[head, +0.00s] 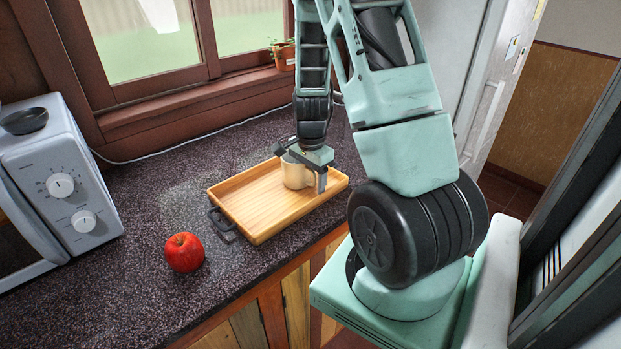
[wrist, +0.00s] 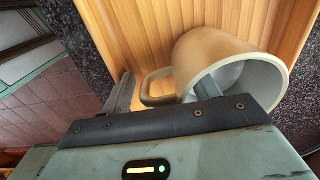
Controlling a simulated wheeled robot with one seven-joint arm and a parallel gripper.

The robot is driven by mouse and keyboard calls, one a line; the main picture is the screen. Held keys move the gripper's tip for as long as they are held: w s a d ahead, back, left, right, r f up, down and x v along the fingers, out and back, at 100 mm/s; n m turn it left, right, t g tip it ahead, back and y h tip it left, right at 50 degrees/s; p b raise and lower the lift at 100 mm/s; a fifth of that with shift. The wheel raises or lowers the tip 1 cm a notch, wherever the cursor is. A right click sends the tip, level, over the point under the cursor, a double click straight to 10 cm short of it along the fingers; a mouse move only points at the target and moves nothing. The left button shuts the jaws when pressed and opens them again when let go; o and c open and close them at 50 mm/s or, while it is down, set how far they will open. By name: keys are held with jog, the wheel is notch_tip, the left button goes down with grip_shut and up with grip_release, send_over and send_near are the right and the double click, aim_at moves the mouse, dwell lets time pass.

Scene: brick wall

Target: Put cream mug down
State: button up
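The cream mug (head: 295,174) is upright in the wooden tray (head: 262,229), apparently on its floor. In the wrist view the mug (wrist: 205,58) shows its open rim and grey inside, with its handle (wrist: 158,88) to the left. My gripper (head: 303,165) is over the mug. In the wrist view my gripper (wrist: 165,92) has its fingers spread wide: one reaches into the mug's mouth, the other is outside beyond the handle. A narrow gap seems to show between the outer finger and the handle. The fingertips are partly hidden.
The tray has a dark metal handle (head: 221,225) at its left end and sits near the counter's front edge. A red apple (head: 184,252) lies left of it. A microwave (head: 62,180) stands at far left. The dark speckled counter (head: 165,175) is clear between them.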

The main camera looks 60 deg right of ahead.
notch_tip(320, 180, up, 12)
jog(key=shift+r, duration=0.15)
jog(key=a+r+n+y, duration=0.1)
jog(key=a+r+n, duration=0.2)
jog(key=a+n, duration=1.9)
jog(key=s+a+n, duration=0.3)
jog(key=s+a, duration=0.3)
jog(key=a, duration=0.3)
jog(key=s+a+n, duration=0.3)
jog(key=s+a, duration=0.3)
jog(key=a, duration=0.3)
jog(key=shift+s+a+r, duration=0.15)
jog(key=shift+s+a, duration=0.25)
